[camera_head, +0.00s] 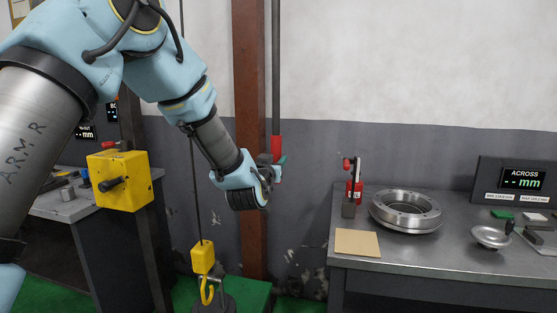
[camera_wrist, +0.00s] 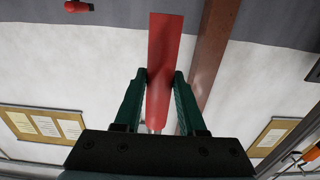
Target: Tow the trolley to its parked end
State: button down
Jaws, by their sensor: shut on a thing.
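My gripper (camera_head: 278,168) is in the middle of the head view. In the wrist view its two green fingers (camera_wrist: 160,78) are on either side of a flat red grip (camera_wrist: 165,45) and are closed on it. In the head view the red grip (camera_head: 276,148) is the lower end of a grey vertical pole (camera_head: 276,65) that runs up out of the picture. No trolley can be made out in either view; the pole's upper end is out of frame.
A yellow hook block (camera_head: 203,258) hangs on a thin line left of my gripper, over a dark object. A brown column (camera_head: 248,60) stands behind. A yellow box with a black knob (camera_head: 121,181) is at left. A bench (camera_head: 345,262) with a metal ring (camera_head: 405,211) is at right.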

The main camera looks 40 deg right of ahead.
jog(key=shift+b+v, duration=0.95)
jog(key=shift+v, duration=1.5)
jog(key=shift+c, duration=2)
grip_release()
jog(key=shift+a, duration=0.15)
jog(key=b+v, duration=0.4)
jog(key=v, duration=0.6)
jog(key=shift+s+a, duration=0.2)
jog(key=shift+a, duration=0.1)
